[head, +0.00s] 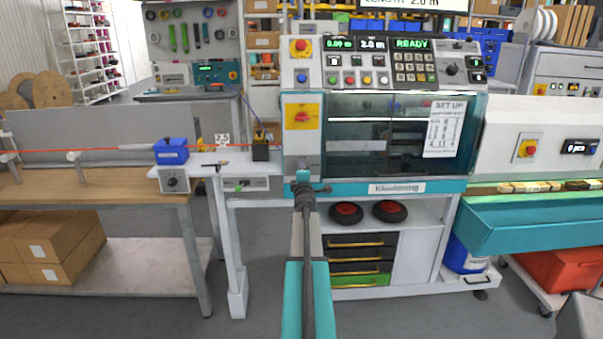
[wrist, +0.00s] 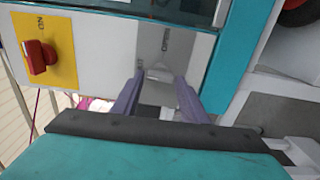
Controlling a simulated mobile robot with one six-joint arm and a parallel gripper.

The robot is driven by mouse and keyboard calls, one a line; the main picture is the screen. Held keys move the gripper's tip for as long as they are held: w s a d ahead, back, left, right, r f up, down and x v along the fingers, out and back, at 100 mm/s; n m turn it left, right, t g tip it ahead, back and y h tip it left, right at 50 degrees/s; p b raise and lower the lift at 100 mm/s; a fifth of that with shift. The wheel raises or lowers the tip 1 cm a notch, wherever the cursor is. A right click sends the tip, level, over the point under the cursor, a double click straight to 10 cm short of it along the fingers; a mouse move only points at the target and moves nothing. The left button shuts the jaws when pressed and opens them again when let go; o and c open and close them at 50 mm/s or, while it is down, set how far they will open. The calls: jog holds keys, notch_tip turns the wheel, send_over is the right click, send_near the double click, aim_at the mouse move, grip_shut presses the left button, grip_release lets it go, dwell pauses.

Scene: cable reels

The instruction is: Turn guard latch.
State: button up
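The machine's guard (head: 390,135) is a dark, see-through window with a teal lower edge; it looks closed. In the wrist view, a small pale latch knob (wrist: 160,73) sits on a grey plate (wrist: 166,42) on the machine's front panel, beside the teal frame. My gripper (wrist: 158,88) is open, with its two purple-grey fingers apart on either side of the knob as seen. I cannot tell whether they touch it. In the head view, my gripper (head: 304,182) is at the machine's lower left front, and my arm hides the latch area.
A red rotary switch (wrist: 40,57) on a yellow plate is left of the latch; it also shows in the head view (head: 302,117). The control panel (head: 385,63) reads READY. A cable feed table (head: 90,185) stands left, and a teal trough (head: 530,222) right.

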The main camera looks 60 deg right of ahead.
jog(key=shift+o, duration=1.2)
jog(key=shift+s+a, duration=0.1)
jog(key=v, duration=1.3)
jog(key=shift+a, duration=0.25)
jog(key=shift+s, duration=0.15)
